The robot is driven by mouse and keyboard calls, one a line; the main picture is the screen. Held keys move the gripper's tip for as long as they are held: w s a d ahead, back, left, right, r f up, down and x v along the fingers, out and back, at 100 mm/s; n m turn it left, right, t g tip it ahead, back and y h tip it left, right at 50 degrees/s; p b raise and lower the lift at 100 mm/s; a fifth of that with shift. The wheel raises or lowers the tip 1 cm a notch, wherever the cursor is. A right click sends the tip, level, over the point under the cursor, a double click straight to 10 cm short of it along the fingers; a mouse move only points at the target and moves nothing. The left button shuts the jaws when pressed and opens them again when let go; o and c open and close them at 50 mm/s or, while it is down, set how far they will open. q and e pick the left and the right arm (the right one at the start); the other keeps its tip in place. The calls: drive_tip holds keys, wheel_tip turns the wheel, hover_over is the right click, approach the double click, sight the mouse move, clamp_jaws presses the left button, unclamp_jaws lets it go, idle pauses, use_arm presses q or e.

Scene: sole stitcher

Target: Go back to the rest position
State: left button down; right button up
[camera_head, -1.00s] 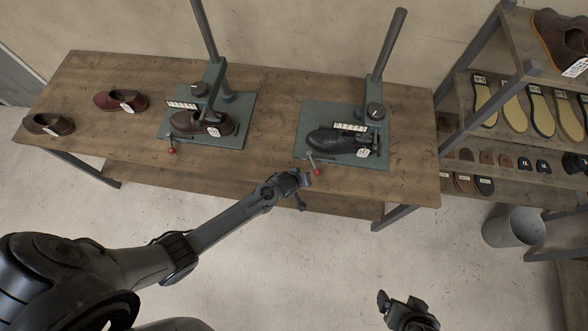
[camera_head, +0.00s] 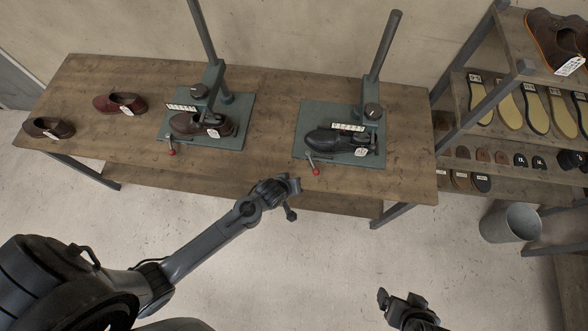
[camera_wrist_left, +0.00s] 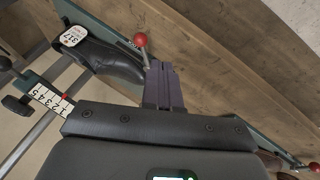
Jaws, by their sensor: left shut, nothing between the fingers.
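My left gripper (camera_head: 291,186) is near the front edge of the wooden bench, in front of the two stitching presses, and holds nothing. Its fingers (camera_wrist_left: 163,86) are together in the left wrist view. My right gripper (camera_head: 386,297) shows at the bottom of the head view, low over the floor; its finger gap is not clear. A black shoe (camera_head: 335,141) sits in the right press, and a brown shoe (camera_head: 195,125) sits in the left press. The black shoe also shows in the left wrist view (camera_wrist_left: 105,58), with a tag reading 317.
The right press (camera_head: 311,117) and left press (camera_head: 238,111) have red-knobbed levers at the front. Two loose shoes (camera_head: 115,103) (camera_head: 48,128) lie on the bench's left. A shelf rack (camera_head: 450,125) with soles and a bucket (camera_head: 510,222) stand at right. The floor in front is clear.

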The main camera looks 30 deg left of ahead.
use_arm(q)
drive_tip(key=shift+s, duration=0.15)
drive_tip(key=s+a+r+m+g+p, duration=0.1)
drive_tip(key=s+r+m+p, duration=0.2)
drive_tip(key=r, duration=0.6)
drive_tip(key=s+a+r+m+g+p, duration=0.1)
drive_tip(key=s+r+m+p, duration=0.2)
drive_tip(key=s+r, duration=0.5)
drive_tip(key=s+a+r+m+g+p, duration=0.1)
drive_tip(key=s+r+m+p, duration=0.2)
drive_tip(key=r, duration=0.7)
drive_tip(key=shift+s+a+r+y+p, duration=0.25)
drive_tip(key=shift+s+p, duration=0.35)
drive_tip(key=shift+s, duration=0.75)
drive_tip(key=shift+f, duration=0.1)
